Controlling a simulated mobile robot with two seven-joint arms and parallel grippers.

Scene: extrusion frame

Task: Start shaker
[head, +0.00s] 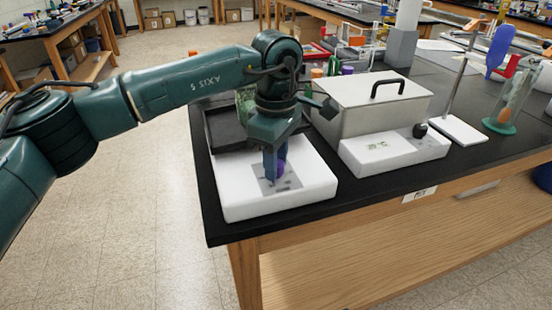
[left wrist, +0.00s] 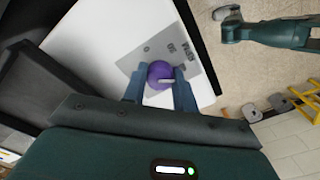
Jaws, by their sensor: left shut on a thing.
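The shaker (head: 245,205) is a white box at the front left corner of the black bench, with a dark tray (head: 222,130) behind its front panel. A purple knob (head: 281,168) sits on the grey label panel on the shaker's top. My left gripper (head: 275,168) points down at the knob and is shut on it. In the left wrist view the purple knob (left wrist: 157,70) shows between the two blue fingers, with a pale mark on it. The printing on the panel (left wrist: 180,50) is too small to read. My right gripper is not seen clearly in either view.
A metal lidded bath (head: 365,105) with a white front and a black knob (head: 420,130) stands just right of the shaker. A stand with a white base (head: 458,130) and a glass cylinder (head: 510,100) are farther right. Open floor lies left of the bench.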

